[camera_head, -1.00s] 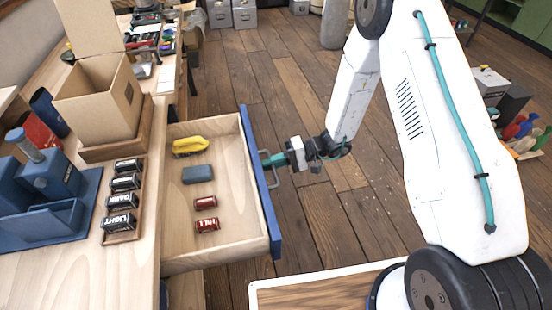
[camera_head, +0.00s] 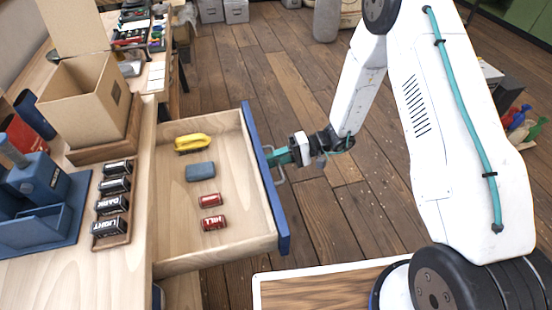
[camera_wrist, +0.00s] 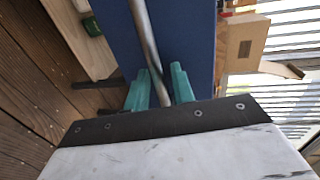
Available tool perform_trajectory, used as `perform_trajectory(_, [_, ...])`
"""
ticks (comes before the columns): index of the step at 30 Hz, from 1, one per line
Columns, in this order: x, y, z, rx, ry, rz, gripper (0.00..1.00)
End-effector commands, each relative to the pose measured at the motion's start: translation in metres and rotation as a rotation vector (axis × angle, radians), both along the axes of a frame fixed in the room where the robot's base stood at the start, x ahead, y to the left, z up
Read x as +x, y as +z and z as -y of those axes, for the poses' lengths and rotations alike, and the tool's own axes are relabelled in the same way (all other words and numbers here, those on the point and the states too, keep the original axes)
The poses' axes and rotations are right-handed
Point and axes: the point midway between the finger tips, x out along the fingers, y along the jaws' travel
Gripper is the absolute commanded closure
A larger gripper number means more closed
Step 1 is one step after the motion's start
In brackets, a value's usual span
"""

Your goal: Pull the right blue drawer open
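The blue-fronted drawer (camera_head: 262,170) stands well out from the wooden bench in the head view, its pale wooden inside open to view. Its metal handle (camera_head: 277,167) is on the outer face of the blue front. My gripper (camera_head: 277,158) is at that handle, coming from the right. In the wrist view the handle bar (camera_wrist: 146,35) runs between the teal fingers of my gripper (camera_wrist: 162,88), which are closed about it. The blue front (camera_wrist: 190,40) fills the middle of that view.
Bare wooden floor (camera_head: 330,220) lies beyond the drawer front. Coloured bottles (camera_head: 518,122) stand at far right.

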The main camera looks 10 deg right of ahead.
Motion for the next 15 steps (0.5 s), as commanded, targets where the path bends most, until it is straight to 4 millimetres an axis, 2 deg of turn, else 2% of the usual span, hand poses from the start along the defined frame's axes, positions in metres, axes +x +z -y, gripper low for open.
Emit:
perform_trajectory(5, [0.001, 0.001, 0.004, 0.000, -0.002, 0.001, 0.75])
perform_trajectory(15, [0.010, 0.012, 0.056, -0.001, -0.003, 0.002, 0.75])
